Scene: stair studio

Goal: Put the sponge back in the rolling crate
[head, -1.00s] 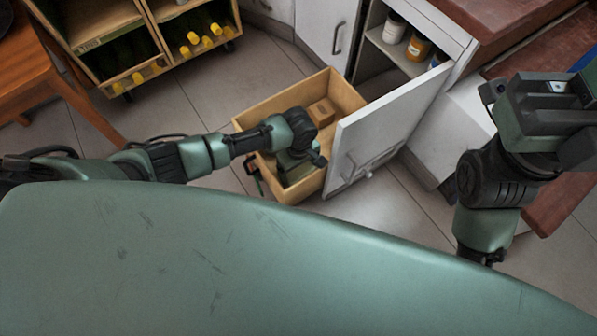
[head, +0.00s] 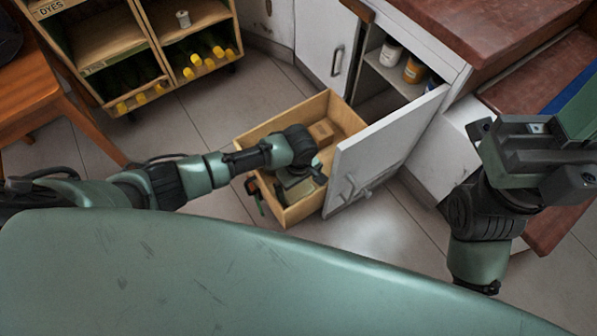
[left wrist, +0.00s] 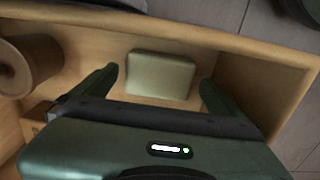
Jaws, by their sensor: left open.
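The sponge (left wrist: 160,75) is a pale, yellowish-green block in the left wrist view. My left gripper (head: 300,180) reaches down into this crate in the head view. Its two fingers are spread on either side of the sponge in the left wrist view, with a visible gap at each side.
A wooden rack (head: 160,52) with yellow-capped bottles stands at the upper left. Behind the crate, an open white cabinet holds jars (head: 414,70). An orange wooden table (head: 28,85) is at the left.

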